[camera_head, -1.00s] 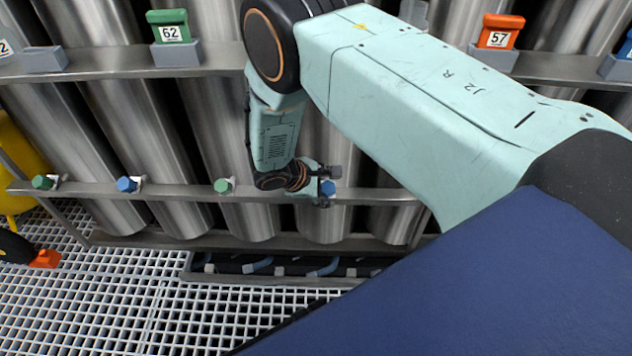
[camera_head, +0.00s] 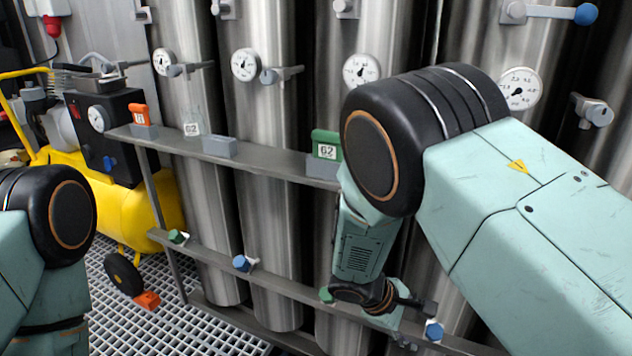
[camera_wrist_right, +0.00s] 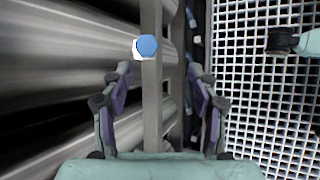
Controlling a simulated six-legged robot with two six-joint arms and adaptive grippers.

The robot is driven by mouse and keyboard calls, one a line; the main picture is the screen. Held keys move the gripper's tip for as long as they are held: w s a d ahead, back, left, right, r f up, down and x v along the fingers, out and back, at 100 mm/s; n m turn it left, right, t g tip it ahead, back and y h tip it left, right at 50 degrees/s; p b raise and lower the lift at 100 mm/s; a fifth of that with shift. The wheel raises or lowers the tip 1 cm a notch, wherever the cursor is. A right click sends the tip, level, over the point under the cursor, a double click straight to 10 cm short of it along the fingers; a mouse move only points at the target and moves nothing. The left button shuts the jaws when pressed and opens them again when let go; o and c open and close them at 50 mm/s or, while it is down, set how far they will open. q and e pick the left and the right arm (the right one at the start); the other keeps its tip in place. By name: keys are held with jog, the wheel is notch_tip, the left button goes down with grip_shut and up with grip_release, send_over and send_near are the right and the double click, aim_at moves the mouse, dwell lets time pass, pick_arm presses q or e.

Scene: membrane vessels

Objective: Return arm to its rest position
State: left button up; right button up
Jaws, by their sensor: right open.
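My right arm reaches in from the right in the head view and bends down at a black joint. Its gripper (camera_head: 412,322) hangs low in front of the steel vessels, just left of a blue knob (camera_head: 434,331) on the lower rail. In the right wrist view my right gripper (camera_wrist_right: 160,90) is open, with two purple-padded fingers apart and nothing between them but the rail behind. The blue knob (camera_wrist_right: 146,46) lies ahead of the fingertips, apart from them. My left arm shows at the left edge of the head view; its gripper is out of the picture.
The lower rail (camera_head: 290,288) has green and blue knobs. A yellow compressor (camera_head: 150,210) stands at the left on white grating (camera_head: 190,330). Gauges (camera_head: 245,65) sit on the vessels.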

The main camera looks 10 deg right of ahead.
jog(key=s+a+f+m+g+y, duration=0.15)
jog(key=s+f+m+y, duration=0.35)
jog(key=s, duration=0.6)
jog(key=s+a+f+m+g+y, duration=0.1)
jog(key=s+a+f+y, duration=0.15)
jog(key=s+f, duration=0.7)
jog(key=s+d+r+m+t, duration=0.25)
jog(key=s+r+m, duration=0.25)
jog(key=s, duration=0.5)
notch_tip(320, 180, up, 12)
jog(key=g+p, duration=0.1)
jog(key=p, duration=1.2)
jog(key=shift+d+n, duration=0.2)
jog(key=shift+n, duration=0.1)
